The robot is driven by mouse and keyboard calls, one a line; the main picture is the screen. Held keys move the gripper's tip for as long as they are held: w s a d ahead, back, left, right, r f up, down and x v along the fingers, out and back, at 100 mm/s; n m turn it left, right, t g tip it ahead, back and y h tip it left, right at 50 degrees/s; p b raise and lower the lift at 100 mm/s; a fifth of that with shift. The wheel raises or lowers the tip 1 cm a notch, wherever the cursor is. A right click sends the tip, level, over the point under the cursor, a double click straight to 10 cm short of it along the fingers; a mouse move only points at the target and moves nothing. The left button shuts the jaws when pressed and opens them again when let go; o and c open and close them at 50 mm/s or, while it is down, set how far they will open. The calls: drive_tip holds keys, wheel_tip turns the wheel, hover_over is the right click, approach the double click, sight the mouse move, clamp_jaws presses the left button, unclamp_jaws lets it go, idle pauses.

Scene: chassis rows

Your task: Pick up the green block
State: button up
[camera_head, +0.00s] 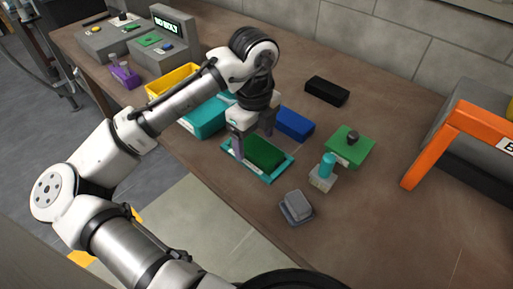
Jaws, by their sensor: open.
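The green block (264,153) is a dark green block lying on a teal tray (271,178) near the front edge of the brown table. My gripper (254,146) points down over the tray from above. Its jaws are open, with one finger at the block's left end and the other behind it. Whether the fingers touch the block cannot be told. The block's upper left part is partly hidden by my gripper.
A blue block (294,124) lies close behind the green one. A teal box (204,118) and a yellow bin (172,80) stand left. A green board (350,147), a teal-topped piece (323,173) and a grey block (296,206) are right. An orange frame (450,135) stands far right.

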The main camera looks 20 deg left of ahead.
drive_tip(key=shift+f, duration=0.45)
drive_tip(key=shift+c, duration=0.2)
drive_tip(key=c, duration=1.4)
drive_tip(key=shift+r, duration=0.1)
